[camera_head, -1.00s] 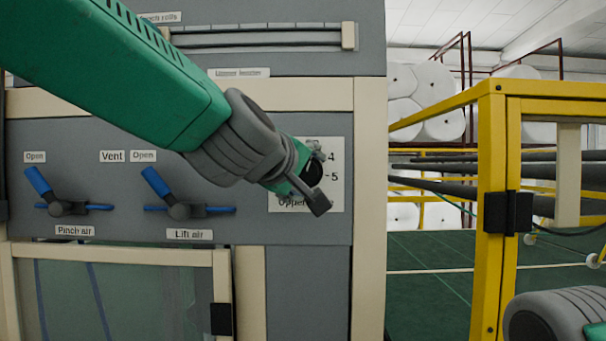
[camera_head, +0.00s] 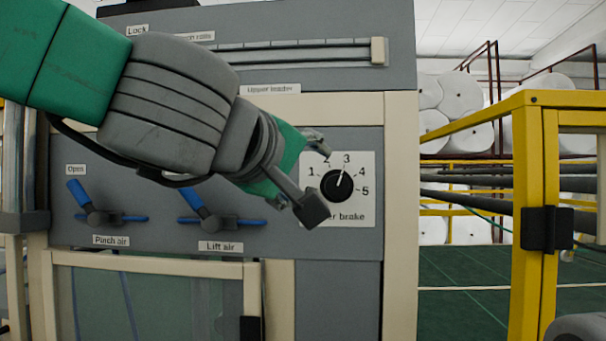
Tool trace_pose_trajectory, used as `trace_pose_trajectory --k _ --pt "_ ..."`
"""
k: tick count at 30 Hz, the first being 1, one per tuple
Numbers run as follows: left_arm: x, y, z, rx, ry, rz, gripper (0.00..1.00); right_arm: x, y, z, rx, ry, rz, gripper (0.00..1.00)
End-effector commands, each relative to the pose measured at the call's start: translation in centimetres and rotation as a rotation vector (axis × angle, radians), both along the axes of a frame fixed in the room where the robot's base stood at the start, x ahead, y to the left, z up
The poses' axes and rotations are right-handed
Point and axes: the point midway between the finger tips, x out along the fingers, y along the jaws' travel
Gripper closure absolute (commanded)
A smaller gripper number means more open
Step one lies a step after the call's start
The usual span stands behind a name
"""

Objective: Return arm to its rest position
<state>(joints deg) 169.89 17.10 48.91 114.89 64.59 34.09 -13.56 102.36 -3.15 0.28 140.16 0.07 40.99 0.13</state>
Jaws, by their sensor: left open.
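My left arm comes in from the upper left in green and grey. My left gripper (camera_head: 316,178) is open and empty, its fingers apart just left of the black brake knob (camera_head: 337,186). The knob sits on a white dial plate (camera_head: 361,208) with numbers around it, and its pointer mark is near 3. The gripper hides the plate's left part and the start of its label. At the lower right corner a grey rounded part, probably of my right arm, shows; no right gripper fingers are visible.
The grey machine panel (camera_head: 340,248) carries two blue-handled valves, Pinch air (camera_head: 100,213) and Lift air (camera_head: 208,214). A slider rail (camera_head: 290,55) runs above. A yellow frame (camera_head: 534,200) with a black latch stands at right. White rolls (camera_head: 463,97) lie behind.

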Motion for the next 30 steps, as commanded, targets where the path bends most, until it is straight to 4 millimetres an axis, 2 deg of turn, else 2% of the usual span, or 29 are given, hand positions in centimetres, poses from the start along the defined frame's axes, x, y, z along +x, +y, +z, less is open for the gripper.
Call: trace_pose_trajectory --k 15,17,19,20,23,26,27,29,30 --pt "-0.3 0.1 0.0 0.001 0.000 0.001 0.45 0.2 0.0 -0.1 0.000 0.001 0.000 0.47" --pt "-0.1 0.2 -0.5 0.005 0.005 0.003 0.45 0.2 0.0 -0.2 0.000 0.001 0.000 0.47" --pt "0.6 0.5 -2.2 0.022 0.020 0.008 0.45 0.2 0.0 -0.5 0.000 0.001 0.000 0.47" --pt "1.0 0.6 -3.3 0.033 0.029 0.011 0.45 0.2 0.0 -0.8 0.000 0.001 0.000 0.47" --pt "2.7 1.6 -8.9 0.093 0.075 0.024 0.45 0.2 0.0 -1.9 0.000 0.002 0.000 0.47" --pt "4.4 2.9 -16.4 0.175 0.136 0.033 0.45 0.2 0.0 -3.3 0.000 0.002 0.000 0.47" --pt "4.9 3.6 -19.4 0.208 0.162 0.035 0.45 0.2 0.0 -3.9 0.000 0.002 0.000 0.47" --pt "5.3 4.5 -24.0 0.261 0.197 0.032 0.45 0.2 0.0 -4.6 0.000 0.002 0.000 0.47" --pt "5.5 5.1 -27.0 0.295 0.223 0.029 0.45 0.2 0.0 -5.2 0.000 0.002 0.000 0.47"
